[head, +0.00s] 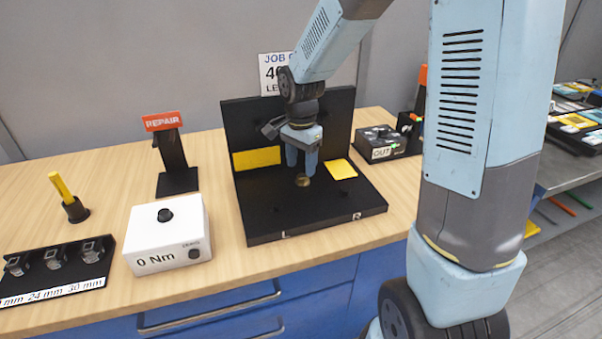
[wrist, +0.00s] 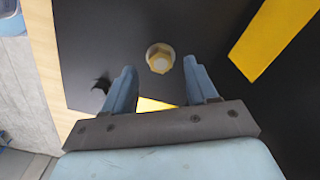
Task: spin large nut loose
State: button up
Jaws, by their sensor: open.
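The large nut (wrist: 160,60) is a brass-coloured hex piece on a pale round washer or seat, on the black fixture's base plate. In the head view the nut (head: 302,180) shows just below my fingertips. My gripper (head: 303,166) points down over it with its blue fingers apart and empty. In the wrist view my gripper (wrist: 165,80) has a fingertip to each side of the nut's near edge, and the nut lies just beyond the tips. I cannot tell the exact height gap. The black fixture (head: 290,222) has a base marked L and R and a tall back panel.
Yellow patches mark the fixture's back (head: 256,159) and base (head: 340,169). A white torque box (head: 168,238) reading 0 Nm, a socket rack (head: 60,270), a yellow-handled tool (head: 62,187) and a REPAIR stand (head: 173,160) stand left. An OUT tray (head: 385,143) stands right.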

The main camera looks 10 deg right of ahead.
aim_at(301, 177)
jog(key=shift+f, duration=1.9)
jog(key=c, duration=1.1)
